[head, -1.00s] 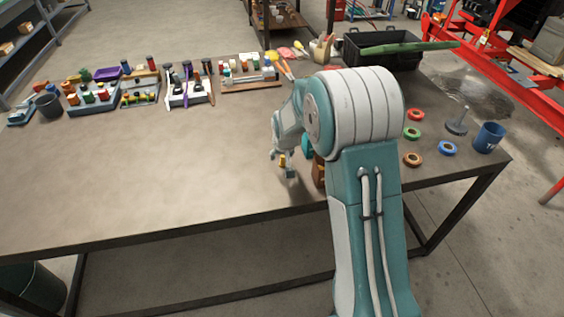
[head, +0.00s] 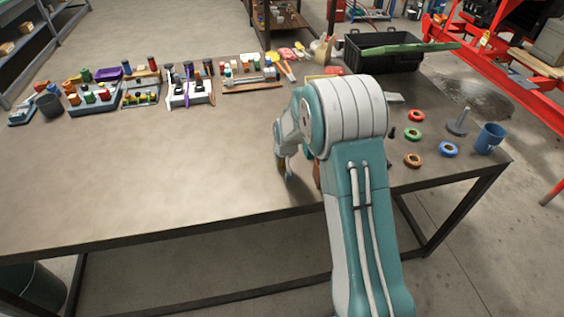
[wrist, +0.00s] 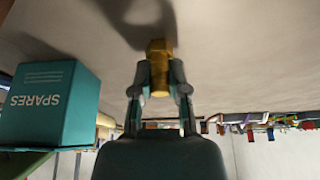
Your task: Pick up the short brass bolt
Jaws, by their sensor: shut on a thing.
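The short brass bolt (wrist: 158,56) is between the two fingers of my gripper (wrist: 159,84) in the wrist view. The fingers are shut on it from both sides, and its end sticks out past the fingertips toward the table top. I cannot tell whether the bolt touches the table. In the head view my gripper (head: 285,169) is low over the table, left of my arm's elbow, and the bolt is hard to make out there.
A teal box marked SPARES (wrist: 48,108) stands beside my gripper in the wrist view. Coloured rings (head: 414,134), a blue mug (head: 489,138) and a black crate (head: 378,58) are on the right. Loaded racks (head: 96,98) line the back left. The table's left middle is clear.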

